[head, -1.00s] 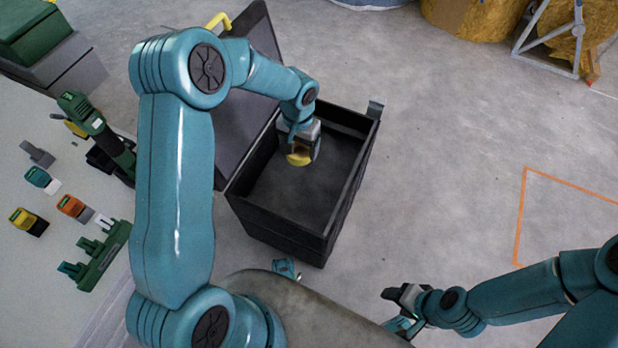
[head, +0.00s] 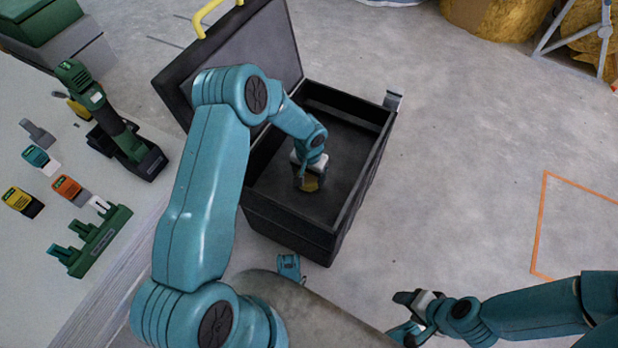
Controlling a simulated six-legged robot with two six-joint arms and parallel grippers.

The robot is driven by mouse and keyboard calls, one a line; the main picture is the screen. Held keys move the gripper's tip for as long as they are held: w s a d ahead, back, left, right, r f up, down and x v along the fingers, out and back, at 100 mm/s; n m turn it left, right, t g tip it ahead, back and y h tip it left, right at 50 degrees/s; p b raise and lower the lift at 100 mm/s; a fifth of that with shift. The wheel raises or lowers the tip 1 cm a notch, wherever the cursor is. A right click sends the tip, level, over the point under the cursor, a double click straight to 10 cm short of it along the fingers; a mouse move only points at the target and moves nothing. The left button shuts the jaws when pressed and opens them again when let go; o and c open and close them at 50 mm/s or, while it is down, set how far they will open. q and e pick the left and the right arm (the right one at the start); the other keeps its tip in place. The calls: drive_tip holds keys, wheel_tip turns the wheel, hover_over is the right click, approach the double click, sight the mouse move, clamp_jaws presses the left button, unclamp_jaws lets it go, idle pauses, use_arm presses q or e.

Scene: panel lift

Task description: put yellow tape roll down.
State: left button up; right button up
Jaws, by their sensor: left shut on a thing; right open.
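The yellow tape roll (head: 309,183) is in my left gripper (head: 308,178), which is shut on it and reaches down inside the open black toolbox (head: 287,234). Only part of the roll shows below the gripper. I cannot tell whether it touches the toolbox floor. The toolbox floor around it looks bare. My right gripper (head: 408,310) is open and empty, low in the picture to the right of the toolbox.
The toolbox lid (head: 240,55) stands open at the back left, with a yellow handle (head: 205,14). A pale table (head: 30,270) at left holds a green drill (head: 110,122), several tape measures or similar tools and a green rack (head: 92,243). An orange outline (head: 541,225) marks the floor at right.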

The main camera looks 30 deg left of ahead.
use_arm(q)
drive_tip(key=shift+f, duration=0.65)
drive_tip(key=shift+r, duration=0.15)
drive_tip(key=shift+f, duration=0.2)
drive_tip(key=o, duration=1)
drive_tip(key=shift+o, duration=0.2)
drive_tip(key=shift+r, duration=0.3)
wheel_tip(320, 180, up, 12)
drive_tip(key=p, duration=0.5)
